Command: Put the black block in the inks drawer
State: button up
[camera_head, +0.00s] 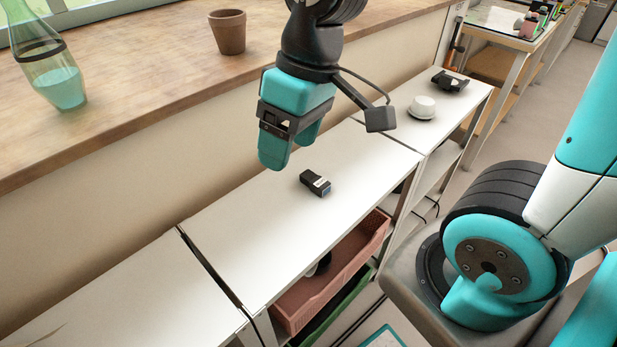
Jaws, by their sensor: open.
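A small black block (315,183) with a white label and a bluish end lies on the white shelf top, near its middle. My gripper (289,150) hangs above the shelf, up and to the left of the block in the picture, apart from it. Its teal jaws are open and nothing shows between them. Below the shelf top, a reddish-brown drawer (335,283) sticks out, with a dark object partly visible inside. A green drawer (345,314) sits under it. No readable label shows on either, so I cannot tell which is the inks drawer.
A white round object (422,107) and a black item (449,81) lie on the farther shelf top. A terracotta pot (228,32) and a glass bottle (47,62) stand on the wooden counter behind. The near shelf top is clear.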

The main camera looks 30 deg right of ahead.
jog(key=w+d+f+m+h, duration=0.2)
jog(key=w+d+f, duration=0.3)
jog(key=w+d, duration=0.3)
jog(key=m+h, duration=0.1)
send_over(319, 182)
notch_tip(319, 182, down, 3)
jog(key=f, duration=0.3)
jog(key=f+b, duration=0.1)
jog(key=f, duration=0.3)
jog(key=f+b, duration=0.1)
jog(key=f, duration=0.3)
jog(key=shift+w+d, duration=0.1)
jog(key=shift+d, duration=0.3)
jog(key=shift+a+f, duration=0.15)
jog(key=shift+f, duration=1.35)
jog(key=shift+a+f, duration=0.15)
jog(key=shift+f, duration=1.35)
jog(key=c, duration=1.1)
jog(key=shift+r, duration=0.1)
